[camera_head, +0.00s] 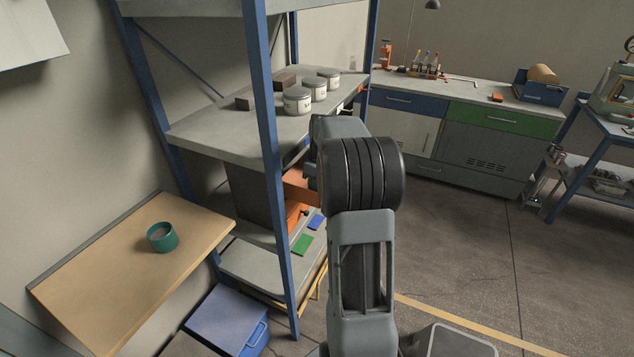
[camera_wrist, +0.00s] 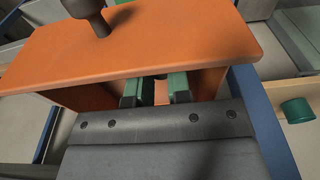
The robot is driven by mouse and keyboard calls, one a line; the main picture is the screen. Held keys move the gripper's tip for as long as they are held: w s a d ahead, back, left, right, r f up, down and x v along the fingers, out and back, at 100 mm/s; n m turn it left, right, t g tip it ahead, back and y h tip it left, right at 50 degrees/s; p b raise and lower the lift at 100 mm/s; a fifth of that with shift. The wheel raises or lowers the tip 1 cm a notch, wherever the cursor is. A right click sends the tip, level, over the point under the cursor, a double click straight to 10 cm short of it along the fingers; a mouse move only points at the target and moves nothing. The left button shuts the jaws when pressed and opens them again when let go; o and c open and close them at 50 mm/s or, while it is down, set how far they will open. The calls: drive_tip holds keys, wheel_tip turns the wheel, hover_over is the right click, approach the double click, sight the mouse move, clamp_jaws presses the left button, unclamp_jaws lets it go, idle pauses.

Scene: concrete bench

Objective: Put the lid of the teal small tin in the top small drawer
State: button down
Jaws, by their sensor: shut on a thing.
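The teal small tin (camera_head: 162,238) stands open, without its lid, on the wooden side table; its side also shows at the right of the wrist view (camera_wrist: 297,110). The orange small drawer (camera_head: 300,187) is pulled out under the shelf board. In the wrist view its orange front with a dark knob (camera_wrist: 170,40) fills the top. My gripper (camera_wrist: 158,88) is at the drawer, its fingers close by the front's edge and between its sides. My arm hides the gripper in the head view.
A blue shelf post (camera_head: 268,150) stands close left of my arm. Several pale tins (camera_head: 297,100) and dark blocks stand on the shelf above the drawer. Another orange drawer (camera_head: 294,214) shows below. A blue box (camera_head: 228,320) is on the floor. Open floor lies to the right.

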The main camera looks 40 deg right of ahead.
drive_tip(key=c, duration=1.1)
unclamp_jaws()
drive_tip(key=shift+f, duration=0.1)
wheel_tip(320, 180, up, 13)
drive_tip(key=s+p, duration=0.1)
drive_tip(key=s+a+f+m+t, duration=0.1)
drive_tip(key=s+a, duration=0.2)
drive_tip(key=a, duration=0.5)
drive_tip(key=s+a+f+m, duration=0.1)
drive_tip(key=s+a+m, duration=0.1)
drive_tip(key=s+a, duration=0.35)
drive_tip(key=s+a+f, duration=0.2)
drive_tip(key=a, duration=0.1)
drive_tip(key=s+a+f+m+t, duration=0.1)
drive_tip(key=s+a+f, duration=0.1)
drive_tip(key=s+a, duration=0.1)
drive_tip(key=s+a+f+m, duration=0.1)
drive_tip(key=s+a+f, duration=0.2)
drive_tip(key=a, duration=0.1)
drive_tip(key=shift+s+f, duration=0.1)
drive_tip(key=shift+s, duration=0.1)
